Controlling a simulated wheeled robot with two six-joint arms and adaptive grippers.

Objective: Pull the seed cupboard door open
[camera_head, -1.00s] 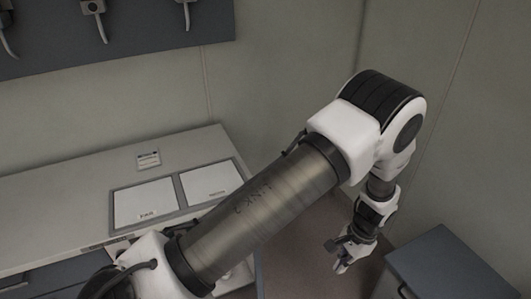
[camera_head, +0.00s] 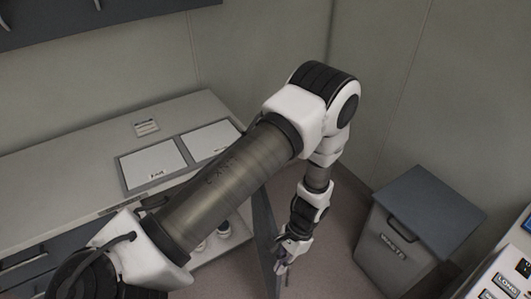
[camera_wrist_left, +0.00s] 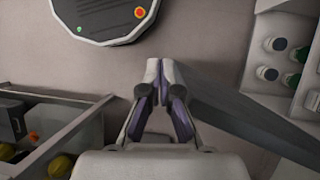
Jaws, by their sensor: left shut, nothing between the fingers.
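The seed cupboard door appears to be the dark grey panel (camera_head: 263,225) standing out from the right end of the bench, swung open. In the left wrist view the door (camera_wrist_left: 245,112) runs from near my fingertips to the lower right. Small bottles (camera_wrist_left: 275,45) show on pale shelves behind it. My left gripper (camera_head: 281,266) is shut and empty, right beside the door's outer part. In the left wrist view the left gripper (camera_wrist_left: 163,72) points ahead, close to the door's edge; contact cannot be told. My right gripper is out of view.
The pale bench (camera_head: 75,160) stands at the left. A grey lidded waste bin (camera_head: 395,238) stands right of my arm. Labelled boxes (camera_head: 505,275) show at the lower right. An open container with yellow-green items (camera_wrist_left: 60,165) lies left in the wrist view.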

